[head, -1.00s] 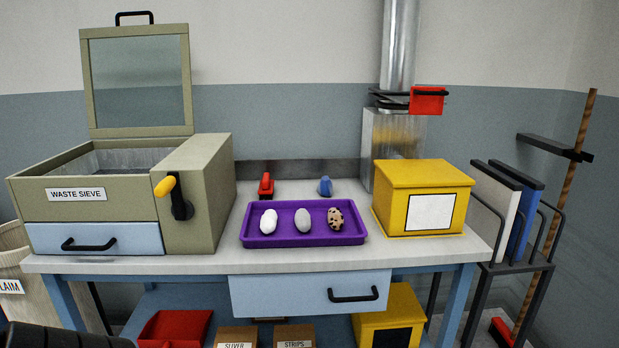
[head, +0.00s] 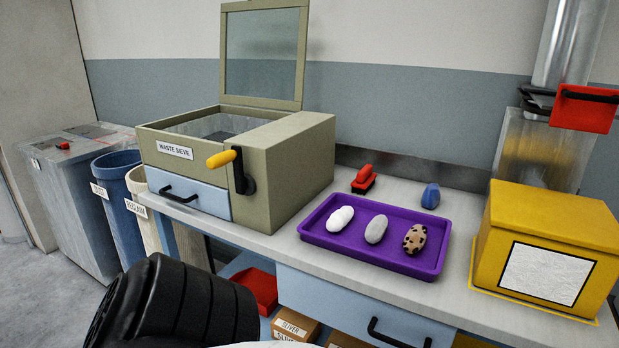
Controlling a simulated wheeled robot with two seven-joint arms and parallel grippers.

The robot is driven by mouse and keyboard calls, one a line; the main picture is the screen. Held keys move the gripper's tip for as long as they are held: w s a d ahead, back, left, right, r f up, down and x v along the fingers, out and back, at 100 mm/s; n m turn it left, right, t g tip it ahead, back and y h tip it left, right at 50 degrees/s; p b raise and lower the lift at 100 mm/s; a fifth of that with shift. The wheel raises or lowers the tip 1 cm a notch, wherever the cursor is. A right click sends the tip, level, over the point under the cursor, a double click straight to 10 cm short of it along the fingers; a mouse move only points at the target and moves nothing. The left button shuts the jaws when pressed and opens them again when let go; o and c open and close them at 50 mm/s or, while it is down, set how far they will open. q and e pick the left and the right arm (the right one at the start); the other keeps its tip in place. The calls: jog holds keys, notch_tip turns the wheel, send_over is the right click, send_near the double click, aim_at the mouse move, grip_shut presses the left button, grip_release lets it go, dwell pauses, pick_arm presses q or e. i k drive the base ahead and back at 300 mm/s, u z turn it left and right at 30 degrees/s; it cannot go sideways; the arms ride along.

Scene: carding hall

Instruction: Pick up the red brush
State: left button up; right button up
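A small red brush (head: 364,178) with dark bristles sits on the light bench top, behind the purple tray (head: 329,243) and right of the waste sieve box. A blue brush-like item (head: 430,196) stands to its right, a little apart. The black rounded part at the lower left is part of my own arm; its fingers do not show. Neither of my grippers shows in the head view.
The waste sieve (head: 283,167) with its open lid and yellow-handled crank stands left on the bench. The tray holds three egg-shaped tufts. A yellow box (head: 540,215) stands right. Bins (head: 116,190) stand on the floor at left.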

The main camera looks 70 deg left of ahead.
aim_at(365, 181)
jog(key=u, duration=2.35)
